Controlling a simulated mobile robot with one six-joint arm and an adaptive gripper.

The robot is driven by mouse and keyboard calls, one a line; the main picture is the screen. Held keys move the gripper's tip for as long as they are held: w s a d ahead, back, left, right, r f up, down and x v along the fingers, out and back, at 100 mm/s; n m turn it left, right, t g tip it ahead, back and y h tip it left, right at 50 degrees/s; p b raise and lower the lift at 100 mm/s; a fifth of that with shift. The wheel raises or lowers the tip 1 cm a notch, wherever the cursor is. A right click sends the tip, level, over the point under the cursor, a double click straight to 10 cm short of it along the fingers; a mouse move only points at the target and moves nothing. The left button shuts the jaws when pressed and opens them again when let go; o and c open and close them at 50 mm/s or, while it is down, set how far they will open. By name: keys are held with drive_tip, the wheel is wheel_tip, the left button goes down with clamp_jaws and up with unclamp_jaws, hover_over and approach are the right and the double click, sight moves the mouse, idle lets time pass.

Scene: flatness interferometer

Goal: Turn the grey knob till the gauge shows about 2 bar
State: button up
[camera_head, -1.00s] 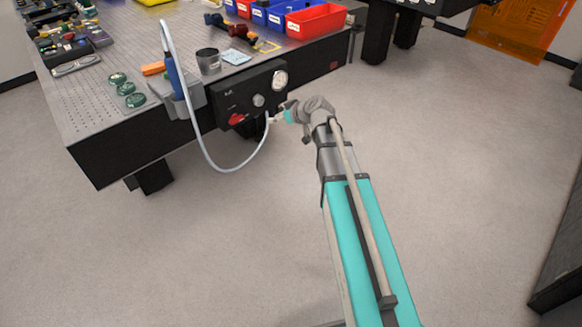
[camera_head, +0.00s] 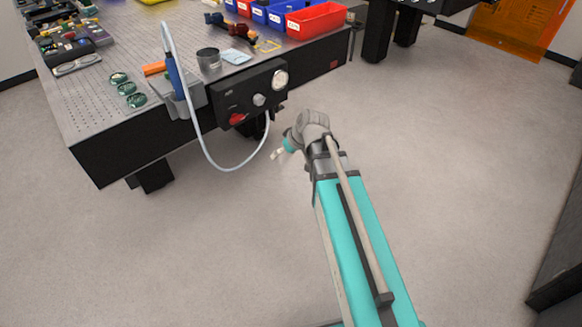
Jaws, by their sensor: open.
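The grey knob (camera_head: 259,100) sits on the black panel (camera_head: 236,96) fixed to the front side of the optical table. The round white-faced gauge (camera_head: 280,80) is at the panel's upper right; its needle is too small to read. A red handle (camera_head: 237,119) is at the panel's lower left. My gripper (camera_head: 276,155) is open and empty, in the air below and to the right of the knob, clear of the panel. The knob is fully in view.
A pale hose (camera_head: 207,156) loops down from the blue tool (camera_head: 175,76) in its grey holder and back up to the panel, close to my gripper. The perforated table (camera_head: 88,110) carries several green-rimmed optics and coloured bins. Open floor lies in front.

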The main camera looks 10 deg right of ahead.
drive_tip(key=shift+s+d+f+m+g+h, duration=0.25)
drive_tip(key=shift+s+g, duration=0.1)
drive_tip(key=shift+s, duration=0.55)
drive_tip(key=shift+s+d+f+m+g+h, duration=0.15)
drive_tip(key=shift+s+m+g+h, duration=0.15)
drive_tip(key=shift+s, duration=0.65)
drive_tip(key=shift+s+d+f+m+g+h, duration=0.25)
drive_tip(key=shift+s+g, duration=0.1)
drive_tip(key=shift+s, duration=0.55)
drive_tip(key=s+d+m+g+h, duration=0.2)
drive_tip(key=s+m+h, duration=0.1)
drive_tip(key=s, duration=0.5)
wheel_tip(320, 180, up, 14)
drive_tip(key=p, duration=1.5)
drive_tip(key=shift+d+r+p, duration=0.15)
drive_tip(key=shift+d+p, duration=0.1)
drive_tip(key=shift+p, duration=0.05)
drive_tip(key=shift+w, duration=0.1)
wheel_tip(320, 180, down, 15)
drive_tip(key=b, duration=1.4)
drive_tip(key=shift+r+b, duration=0.2)
drive_tip(key=shift+b, duration=0.15)
